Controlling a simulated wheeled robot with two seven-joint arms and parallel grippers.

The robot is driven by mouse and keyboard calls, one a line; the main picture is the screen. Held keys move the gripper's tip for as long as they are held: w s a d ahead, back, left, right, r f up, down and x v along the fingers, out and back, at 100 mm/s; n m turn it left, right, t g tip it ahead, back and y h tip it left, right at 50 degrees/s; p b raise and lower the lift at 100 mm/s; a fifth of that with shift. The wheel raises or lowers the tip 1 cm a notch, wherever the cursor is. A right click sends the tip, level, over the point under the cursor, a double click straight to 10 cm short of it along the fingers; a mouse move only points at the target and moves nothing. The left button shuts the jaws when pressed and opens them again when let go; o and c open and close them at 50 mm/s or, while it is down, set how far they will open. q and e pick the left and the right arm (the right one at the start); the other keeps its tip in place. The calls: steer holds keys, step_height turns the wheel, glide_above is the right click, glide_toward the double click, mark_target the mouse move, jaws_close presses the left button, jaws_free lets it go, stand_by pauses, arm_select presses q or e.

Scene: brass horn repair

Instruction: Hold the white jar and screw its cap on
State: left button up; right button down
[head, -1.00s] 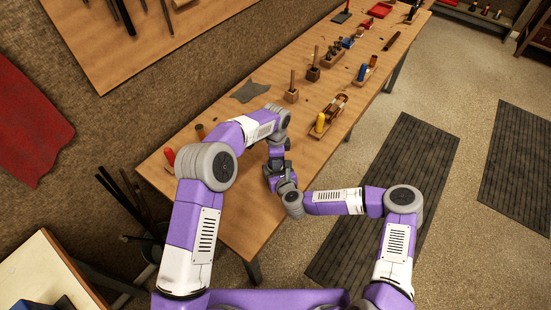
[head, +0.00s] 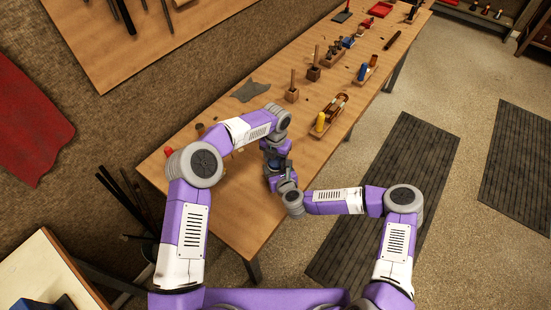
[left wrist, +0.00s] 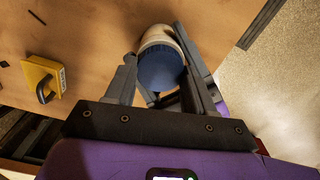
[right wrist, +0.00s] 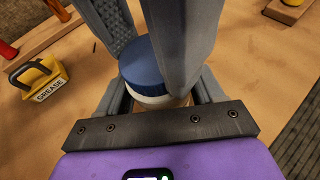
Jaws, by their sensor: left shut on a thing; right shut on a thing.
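The white jar (right wrist: 152,99) with its blue cap (right wrist: 142,60) is between my two grippers, over the wooden bench. My right gripper (right wrist: 160,95) is shut on the white body from the side. My left gripper (left wrist: 162,75) comes down from above, shut on the blue cap (left wrist: 160,70), with the white jar (left wrist: 158,36) showing just beyond it. The cap sits on top of the jar; I cannot tell how tightly. In the head view my grippers meet near the bench's front edge, and my arms hide most of the jar.
The wooden bench (head: 245,205) runs away to the upper right. A yellow grease container (right wrist: 42,80) with a dark handle stands beside the jar. Wooden blocks with upright tools and a yellow-handled item (head: 320,122) stand farther along. Dark mats (head: 385,190) lie on the floor.

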arm_select(q)
steer(key=shift+s+d+f+m, duration=0.15)
steer(key=shift+s+f+m, duration=0.05)
steer(key=shift+m, duration=0.35)
steer(key=shift+s+d+f+m, duration=0.1)
steer(key=shift+s+f+m, duration=0.05)
steer(key=shift+m, duration=0.4)
steer(key=shift+w+a+r+m, duration=0.1)
steer(key=shift+r+m, duration=0.05)
steer(key=shift+m, duration=0.25)
steer(key=shift+w+r, duration=0.15)
steer(key=shift+a, duration=0.1)
steer(key=o, duration=1)
steer(key=shift+r, duration=0.15)
step_height(320, 180, up, 4)
steer(key=shift+r, duration=0.1)
steer(key=shift+w+r, duration=0.1)
